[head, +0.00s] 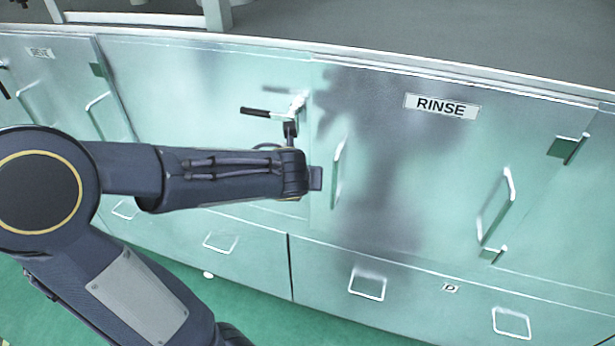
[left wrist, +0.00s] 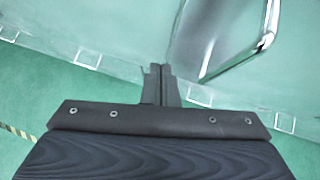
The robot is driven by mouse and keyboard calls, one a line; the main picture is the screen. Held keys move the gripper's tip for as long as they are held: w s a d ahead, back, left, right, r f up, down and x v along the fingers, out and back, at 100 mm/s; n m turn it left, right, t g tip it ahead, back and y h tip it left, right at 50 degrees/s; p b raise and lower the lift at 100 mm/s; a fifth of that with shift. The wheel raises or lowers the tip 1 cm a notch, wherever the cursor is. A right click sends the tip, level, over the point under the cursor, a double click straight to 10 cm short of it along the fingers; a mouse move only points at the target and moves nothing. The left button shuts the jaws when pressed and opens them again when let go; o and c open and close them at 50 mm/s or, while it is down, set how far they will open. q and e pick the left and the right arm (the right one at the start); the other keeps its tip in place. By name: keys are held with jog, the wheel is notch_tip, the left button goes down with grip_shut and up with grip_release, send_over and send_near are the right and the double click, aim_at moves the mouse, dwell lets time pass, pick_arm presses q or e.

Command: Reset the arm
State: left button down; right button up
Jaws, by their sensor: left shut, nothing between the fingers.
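My left arm comes in from the left in the head view and reaches across the front of the metal cabinet. My left gripper (head: 315,178) is at the end of that arm, in front of the cabinet, just left of a metal door handle (head: 338,172). In the left wrist view the left gripper (left wrist: 158,70) has its two fingers together with nothing between them. A large metal handle (left wrist: 240,50) shows to the right of the fingers there. I cannot tell whether the gripper touches the cabinet. My right gripper is not in view.
A lever latch (head: 275,114) with a dark grip sits just above my left wrist. The RINSE label (head: 441,106) is on the right door. Another door handle (head: 497,207) and drawer handles (head: 367,284) stick out. Green floor (head: 270,322) is clear below.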

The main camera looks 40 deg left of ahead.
pick_arm(q)
jog(key=v, duration=0.3)
jog(key=a+v, duration=0.1)
jog(key=v, duration=0.1)
jog(key=shift+s+d+r+p, duration=0.1)
jog(key=shift+s+r+p, duration=0.05)
jog(key=shift+s+p, duration=0.3)
